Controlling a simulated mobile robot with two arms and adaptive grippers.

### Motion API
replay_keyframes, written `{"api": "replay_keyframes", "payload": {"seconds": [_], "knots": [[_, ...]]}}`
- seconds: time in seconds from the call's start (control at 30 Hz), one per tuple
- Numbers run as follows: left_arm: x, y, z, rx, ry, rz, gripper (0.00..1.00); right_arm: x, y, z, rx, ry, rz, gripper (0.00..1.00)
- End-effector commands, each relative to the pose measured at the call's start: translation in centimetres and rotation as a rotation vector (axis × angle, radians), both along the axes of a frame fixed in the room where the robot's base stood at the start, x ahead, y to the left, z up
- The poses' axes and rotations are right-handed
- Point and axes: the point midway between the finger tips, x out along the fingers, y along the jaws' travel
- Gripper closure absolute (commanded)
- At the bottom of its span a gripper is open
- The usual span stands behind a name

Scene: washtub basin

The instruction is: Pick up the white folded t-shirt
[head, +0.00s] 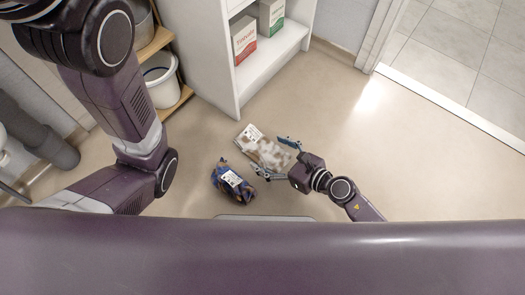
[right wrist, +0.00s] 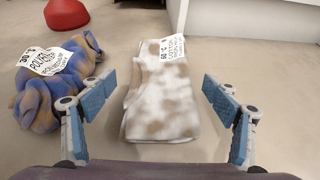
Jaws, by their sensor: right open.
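The white folded t-shirt (head: 268,152) with brown stains lies on the floor in the head view, a paper label at its far end. In the right wrist view the t-shirt (right wrist: 160,98) lies straight ahead, its label reading "cotton". My right gripper (head: 272,157) is open and reaches over the t-shirt's near part. In the right wrist view its blue fingertips (right wrist: 158,95) stand apart on either side of the t-shirt, with gaps between them and the cloth. My left arm comes in from the left in the head view, but its gripper is out of view.
A crumpled blue and orange garment (head: 232,182) with a label lies just left of the t-shirt. A white shelf unit (head: 222,70) holding boxes stands behind, with a white bucket (head: 161,85) left of it. The floor to the right is clear.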

Motion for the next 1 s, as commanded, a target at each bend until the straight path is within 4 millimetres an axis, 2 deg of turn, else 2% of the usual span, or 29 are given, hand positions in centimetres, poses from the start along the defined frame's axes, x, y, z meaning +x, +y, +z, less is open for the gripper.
{"api": "replay_keyframes", "payload": {"seconds": [0.1, 0.37, 0.8, 1.0], "knots": [[0.02, -0.02, -0.68, 0.0, 0.0, 0.0, 0.19, 0.93, 0.92, -0.57, 0.002, -0.001, -0.002, 0.19], [0.03, -0.02, -0.6, 0.0, 0.001, 0.0, 0.19, 1.08, 1.1, -0.57, 0.0, 0.0, -0.001, 0.19], [0.09, -0.02, -0.6, 0.0, 0.002, 0.0, 0.19, 1.06, 1.09, -0.58, 0.001, 0.001, -0.002, 0.65], [0.12, -0.01, -0.59, 0.001, 0.003, 0.001, 0.19, 1.08, 1.09, -0.54, 0.001, 0.001, -0.003, 0.67]]}}
